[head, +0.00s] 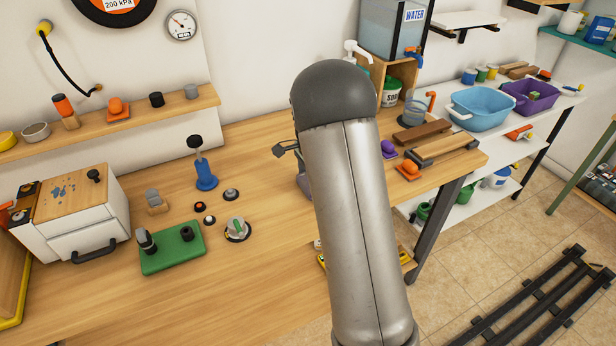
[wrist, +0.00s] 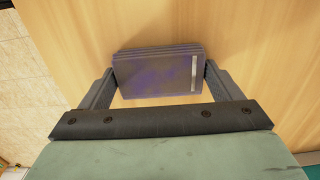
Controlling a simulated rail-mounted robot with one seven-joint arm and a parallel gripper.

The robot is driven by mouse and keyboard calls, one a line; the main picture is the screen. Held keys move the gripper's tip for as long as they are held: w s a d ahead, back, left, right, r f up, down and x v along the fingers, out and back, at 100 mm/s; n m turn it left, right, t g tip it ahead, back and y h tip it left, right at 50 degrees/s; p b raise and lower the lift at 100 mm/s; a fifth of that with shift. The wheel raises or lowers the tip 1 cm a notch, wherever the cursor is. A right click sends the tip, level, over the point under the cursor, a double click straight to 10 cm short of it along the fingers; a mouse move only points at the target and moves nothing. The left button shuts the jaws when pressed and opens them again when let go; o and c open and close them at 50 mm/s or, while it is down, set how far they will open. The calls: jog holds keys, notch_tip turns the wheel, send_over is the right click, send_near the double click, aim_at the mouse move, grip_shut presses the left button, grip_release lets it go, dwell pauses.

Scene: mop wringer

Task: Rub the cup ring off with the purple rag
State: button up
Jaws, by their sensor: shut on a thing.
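My gripper (wrist: 160,72) is shut on the purple rag (wrist: 148,82), a folded dark purple block with a pale grey stripe near its right end. One finger is on each side of the rag. Light wood tabletop shows beyond it in the wrist view; I cannot tell whether the rag touches the wood. In the head view my arm covers most of the gripper and the rag. The cup ring shows in neither view; the patch of table behind my arm and under the rag is hidden.
The wooden workbench (head: 265,262) holds a green block with black knobs (head: 172,250), a blue-based plunger (head: 205,172) and a dial knob (head: 237,230) left of my arm. A white box (head: 75,215) stands farther left. Wooden strips (head: 440,143) and a clear cup (head: 413,113) are at right.

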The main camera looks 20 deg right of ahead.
jog(key=shift+s+d+b, duration=0.2)
jog(key=shift+s+b, duration=0.25)
jog(key=shift+s, duration=2.3)
jog(key=shift+r, duration=0.1)
notch_tip(320, 180, up, 7)
jog(key=p, duration=0.5)
jog(key=shift+w, duration=0.1)
